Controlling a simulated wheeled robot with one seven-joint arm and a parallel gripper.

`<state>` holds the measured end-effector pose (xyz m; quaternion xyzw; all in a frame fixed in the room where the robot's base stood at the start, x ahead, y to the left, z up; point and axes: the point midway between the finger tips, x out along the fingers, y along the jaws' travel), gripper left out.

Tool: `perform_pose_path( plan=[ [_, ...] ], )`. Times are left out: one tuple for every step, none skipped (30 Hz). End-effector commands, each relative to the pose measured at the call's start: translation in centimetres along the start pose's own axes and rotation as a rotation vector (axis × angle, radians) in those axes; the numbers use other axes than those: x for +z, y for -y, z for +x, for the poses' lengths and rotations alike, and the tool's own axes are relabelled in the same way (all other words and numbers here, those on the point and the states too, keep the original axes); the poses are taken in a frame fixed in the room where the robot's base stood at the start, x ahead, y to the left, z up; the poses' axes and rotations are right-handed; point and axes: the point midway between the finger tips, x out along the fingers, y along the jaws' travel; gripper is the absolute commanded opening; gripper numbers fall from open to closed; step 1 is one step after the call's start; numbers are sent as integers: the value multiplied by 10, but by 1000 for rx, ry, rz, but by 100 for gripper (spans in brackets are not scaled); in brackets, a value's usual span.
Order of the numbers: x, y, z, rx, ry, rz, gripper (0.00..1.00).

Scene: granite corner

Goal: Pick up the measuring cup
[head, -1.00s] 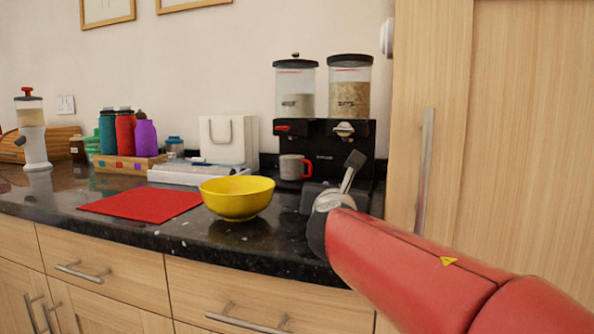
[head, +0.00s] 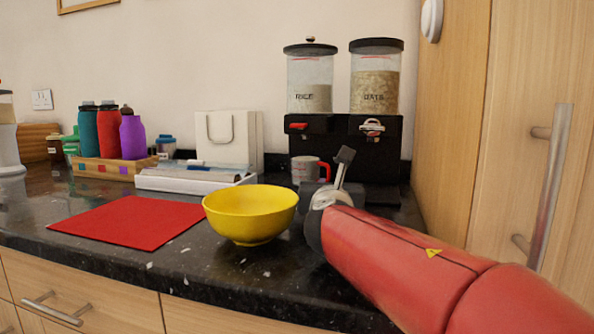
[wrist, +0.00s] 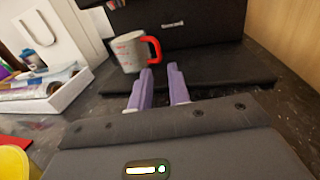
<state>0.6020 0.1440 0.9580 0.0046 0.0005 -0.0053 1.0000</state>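The measuring cup (head: 307,169) is light grey with a red handle.
The black dispenser (head: 345,137) with rice and oats jars stands at the back. A yellow bowl (head: 250,222) and a red mat (head: 130,222) lie left of my arm. A white tray (head: 190,184) is behind the bowl. A wooden cabinet (head: 520,150) closes off the right.

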Motion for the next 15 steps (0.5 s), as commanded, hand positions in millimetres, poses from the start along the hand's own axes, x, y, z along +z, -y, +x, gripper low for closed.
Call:
perform_pose_path(
  plan=[
    [0, 1, 0, -1, 0, -4, 18],
    [0, 1, 0, -1, 0, -6, 18],
    [0, 1, 1, -2, 0, -8, 18],
    [0, 1, 2, -2, 0, -9, 18],
    [0, 1, 4, -2, 0, -10, 18],
    [0, 1, 7, -2, -1, -10, 18],
    [-1, 1, 10, -2, -1, -11, 18],
    [0, 1, 14, -2, -1, -11, 18],
    [0, 2, 18, -3, 0, -10, 18],
    [0, 2, 22, -3, -1, -10, 18],
    [0, 2, 25, -3, -1, -10, 18],
    [1, 2, 29, -2, -1, -9, 18],
    [2, 2, 32, -2, -1, -10, 18],
    [2, 2, 36, -2, -2, -10, 18],
    [3, 3, 42, -2, -1, -11, 18]
  ],
)
